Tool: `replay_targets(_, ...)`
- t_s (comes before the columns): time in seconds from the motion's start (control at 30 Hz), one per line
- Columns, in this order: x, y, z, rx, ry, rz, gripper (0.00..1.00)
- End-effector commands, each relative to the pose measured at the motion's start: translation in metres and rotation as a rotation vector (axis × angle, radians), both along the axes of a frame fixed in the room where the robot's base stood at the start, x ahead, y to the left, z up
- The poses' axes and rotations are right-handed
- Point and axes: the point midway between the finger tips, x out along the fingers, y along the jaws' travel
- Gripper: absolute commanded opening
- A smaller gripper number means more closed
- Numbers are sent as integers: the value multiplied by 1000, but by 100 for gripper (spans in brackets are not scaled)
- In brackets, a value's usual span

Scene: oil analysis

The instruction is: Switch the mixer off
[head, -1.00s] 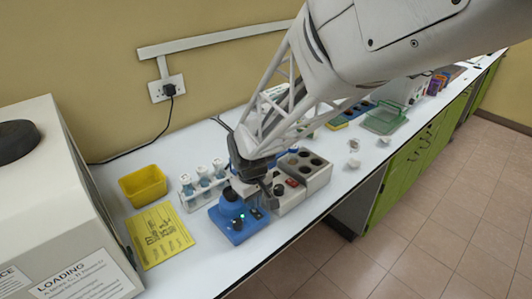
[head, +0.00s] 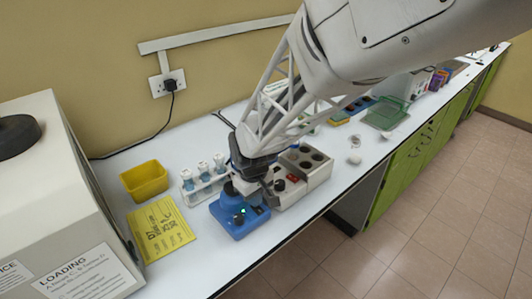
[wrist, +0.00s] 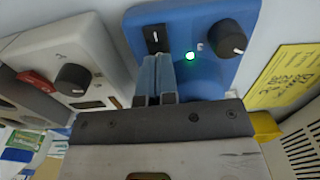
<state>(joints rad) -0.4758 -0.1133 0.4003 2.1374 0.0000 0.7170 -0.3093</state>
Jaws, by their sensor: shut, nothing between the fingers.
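The blue mixer (head: 238,222) stands on the white bench near its front edge. In the wrist view its front panel (wrist: 215,72) shows a black switch (wrist: 156,39), a lit green lamp (wrist: 190,57) and a black knob (wrist: 228,38). My gripper (wrist: 157,62) is shut and empty, its fingertips just below the switch in that view. I cannot tell whether they touch the panel. In the head view my gripper (head: 266,184) is over the mixer's right side and hides part of it.
A grey heating block (head: 318,172) with a red switch and knob stands close on the right. A rack of bottles (head: 204,184), a yellow tray (head: 145,180) and a yellow sheet (head: 160,229) lie to the left. A large beige machine (head: 55,190) stands at far left.

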Motion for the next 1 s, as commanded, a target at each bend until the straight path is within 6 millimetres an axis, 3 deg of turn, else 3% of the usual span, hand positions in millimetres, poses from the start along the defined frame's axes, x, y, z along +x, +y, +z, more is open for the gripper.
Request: replay_targets(1.0, 0, 0, -11, -1, 1, 0, 0)
